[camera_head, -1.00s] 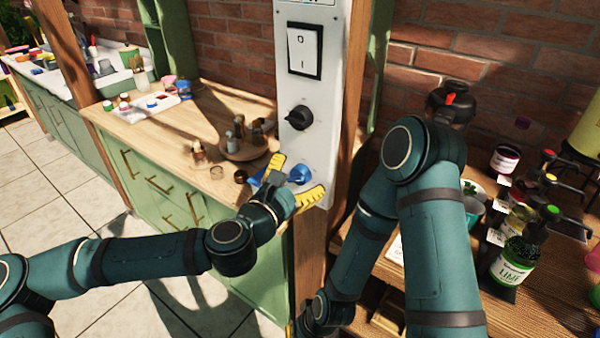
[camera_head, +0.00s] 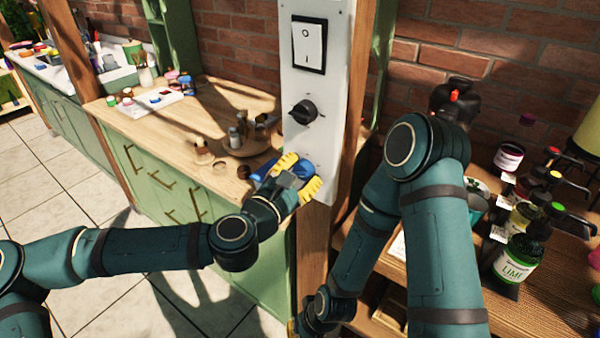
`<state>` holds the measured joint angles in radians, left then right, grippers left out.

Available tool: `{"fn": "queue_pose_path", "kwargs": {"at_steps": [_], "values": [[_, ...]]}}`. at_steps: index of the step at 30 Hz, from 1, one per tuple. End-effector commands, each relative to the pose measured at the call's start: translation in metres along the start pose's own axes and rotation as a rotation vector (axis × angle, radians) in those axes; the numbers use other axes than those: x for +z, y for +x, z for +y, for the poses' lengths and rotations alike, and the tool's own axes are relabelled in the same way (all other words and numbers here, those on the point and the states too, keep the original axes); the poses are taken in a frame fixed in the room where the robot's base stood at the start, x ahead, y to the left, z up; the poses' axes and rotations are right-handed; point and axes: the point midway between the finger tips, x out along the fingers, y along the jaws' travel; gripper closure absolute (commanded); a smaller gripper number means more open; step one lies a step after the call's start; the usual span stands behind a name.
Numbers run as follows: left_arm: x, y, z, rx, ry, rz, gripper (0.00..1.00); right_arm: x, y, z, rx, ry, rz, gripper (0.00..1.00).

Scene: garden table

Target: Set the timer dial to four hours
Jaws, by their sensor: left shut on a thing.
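A white panel (camera_head: 327,150) on the wooden post carries a black rotary knob (camera_head: 303,112) in its middle. A blue dial (camera_head: 304,168) sits lower on the panel and is mostly hidden by my left gripper. My left gripper (camera_head: 299,176), with yellow fingers, is shut on the blue dial, one finger above left and one below right. No hour marks can be read. My right arm bends down in front of the right counter; only a small yellow bit of its gripper (camera_head: 291,328) shows at the bottom, and its state is unclear.
A black-and-white rocker switch (camera_head: 309,45) is above the knob. The left wooden counter (camera_head: 190,135) holds a round board with small jars and a white tray (camera_head: 155,102). Bottles, including a green-labelled lime bottle (camera_head: 515,262), stand on the right counter.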

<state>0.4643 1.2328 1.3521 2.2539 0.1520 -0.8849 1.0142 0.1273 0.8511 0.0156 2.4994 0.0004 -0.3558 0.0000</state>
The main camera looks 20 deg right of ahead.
Motion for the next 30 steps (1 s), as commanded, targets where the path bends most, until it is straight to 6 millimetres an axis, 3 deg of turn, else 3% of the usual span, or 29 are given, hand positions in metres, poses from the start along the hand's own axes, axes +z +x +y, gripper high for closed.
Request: {"fn": "queue_pose_path", "kwargs": {"at_steps": [30], "values": [[-0.001,0.0,-0.003,0.032,0.951,-0.07,0.96,-0.002,0.018,0.007,0.001,-0.001,0.01,1.0]]}}
